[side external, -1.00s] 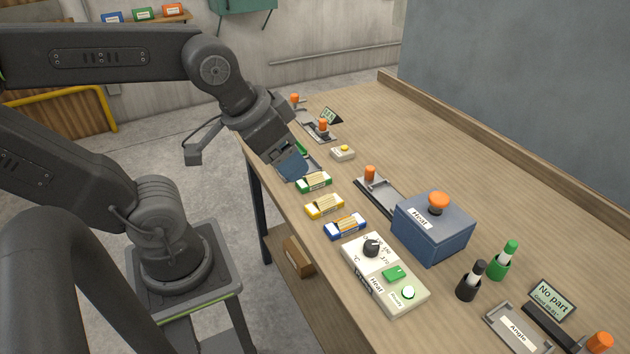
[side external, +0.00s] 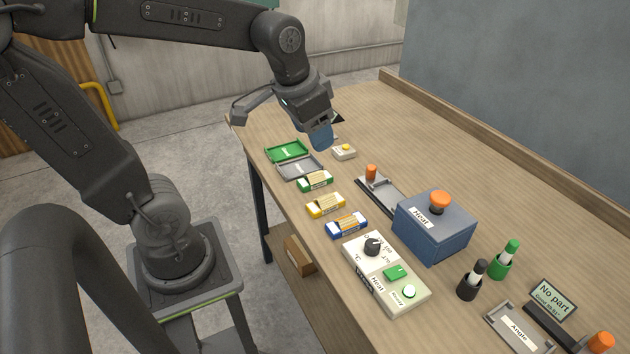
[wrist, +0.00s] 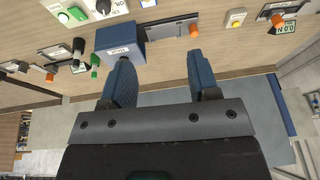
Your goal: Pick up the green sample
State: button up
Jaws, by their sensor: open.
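The small green box with pale strips on top (side external: 315,181), which looks like the green sample, lies on the bench in front of the grey tray. It does not show clearly in the wrist view. My gripper (side external: 320,140) is above the bench, behind and above the green box, apart from it. In the wrist view my gripper (wrist: 161,75) has its two blue fingers spread wide with nothing between them.
A yellow box (side external: 325,205) and a blue box (side external: 346,225) lie in a row with the green one. A green tray (side external: 287,151) and a grey tray (side external: 299,167) sit behind it. The blue Heat box (side external: 434,226) and a control panel (side external: 386,273) stand to the right.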

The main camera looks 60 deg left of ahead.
jog(key=w+a+f+g, duration=0.2)
jog(key=w+a+f, duration=0.3)
jog(key=w+a, duration=0.25)
jog(key=g, duration=0.2)
send_over(320, 173)
notch_tip(320, 173, down, 6)
jog(key=shift+h, duration=0.3)
notch_tip(320, 173, down, 13)
jog(key=shift+s+f, duration=0.1)
jog(key=shift+f, duration=0.05)
jog(key=shift+c, duration=0.4)
jog(key=c, duration=0.6)
jog(key=shift+r, duration=0.2)
